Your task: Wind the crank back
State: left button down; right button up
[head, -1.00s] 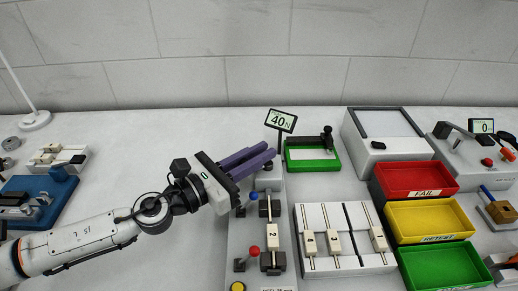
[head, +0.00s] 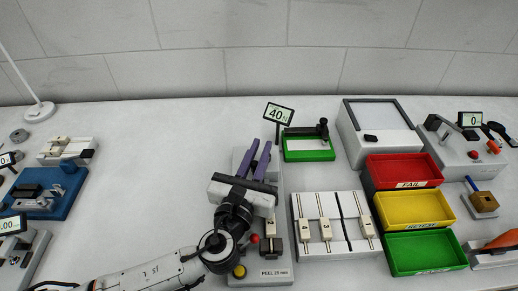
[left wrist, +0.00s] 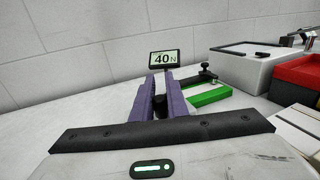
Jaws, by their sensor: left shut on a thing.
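The peel tester (head: 262,277) stands in the middle of the bench, with a red-knobbed lever (head: 255,239) and a yellow button (head: 239,271) near its front. Its display (head: 278,113) reads 40 N. My left gripper (head: 255,158) is over the tester's back part, its purple fingers pointing toward the wall. It is shut on a small dark part between the fingers, which I take for the crank; it shows in the left wrist view (left wrist: 160,106). The rest of the crank is hidden by the gripper. My right gripper is not in view.
Right of the tester is a white rack (head: 346,242) with sliding samples. Beyond it are red (head: 405,184), yellow (head: 415,224) and green (head: 426,267) trays. A green fixture (head: 309,156) stands behind.

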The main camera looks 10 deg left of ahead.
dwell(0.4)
pick_arm(q)
jog(key=c, duration=1.7)
grip_release()
jog(key=shift+c, duration=0.2)
jog(key=shift+r, duration=0.1)
notch_tip(320, 180, up, 10)
